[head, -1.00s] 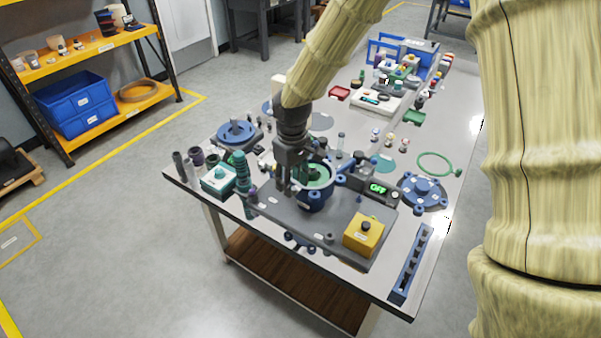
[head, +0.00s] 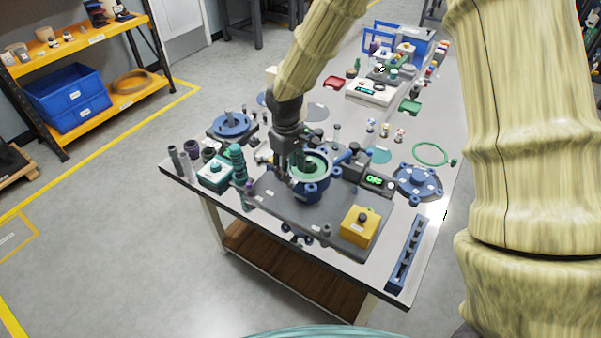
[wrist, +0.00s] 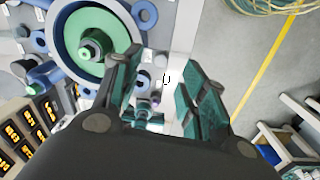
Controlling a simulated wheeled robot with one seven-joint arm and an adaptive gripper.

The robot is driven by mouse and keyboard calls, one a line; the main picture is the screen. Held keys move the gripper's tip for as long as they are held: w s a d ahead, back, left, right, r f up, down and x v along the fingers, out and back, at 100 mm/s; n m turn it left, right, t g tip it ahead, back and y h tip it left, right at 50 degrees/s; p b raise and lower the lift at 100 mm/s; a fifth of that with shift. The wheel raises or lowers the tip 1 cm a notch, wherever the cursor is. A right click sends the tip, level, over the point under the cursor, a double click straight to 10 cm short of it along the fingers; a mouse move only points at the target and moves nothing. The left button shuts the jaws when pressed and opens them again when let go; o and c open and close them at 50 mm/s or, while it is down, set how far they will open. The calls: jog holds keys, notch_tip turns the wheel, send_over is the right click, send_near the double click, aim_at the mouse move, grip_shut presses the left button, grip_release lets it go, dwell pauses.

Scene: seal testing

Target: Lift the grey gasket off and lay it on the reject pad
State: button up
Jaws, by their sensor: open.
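The blue test chamber (head: 311,191) stands on the dark plate, with a green inside. A pale grey ring (head: 326,166) runs around its top; I cannot tell for sure whether this is the grey gasket or the bare rim. The chamber also shows at the upper left of the wrist view (wrist: 57,50). My gripper (head: 288,174) is open and looks empty, at the chamber's left side in the head view. In the wrist view my fingers (wrist: 160,68) are apart, right of the chamber. I cannot tell which flat disc is the reject pad; a grey disc (head: 316,112) and a teal disc (head: 378,155) lie behind.
A yellow box with a knob (head: 359,227) stands at the plate's front right. A display (head: 376,182) and a blue flanged lid (head: 418,183) are to the right. Teal stacked rings (head: 238,163) stand left. A green ring (head: 430,153) lies on clear tabletop.

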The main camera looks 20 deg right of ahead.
aim_at(295, 179)
jog(key=shift+s+f+p, duration=0.1)
jog(key=shift+f+p, duration=0.85)
jog(key=shift+f, duration=1.45)
jog(key=c, duration=0.9)
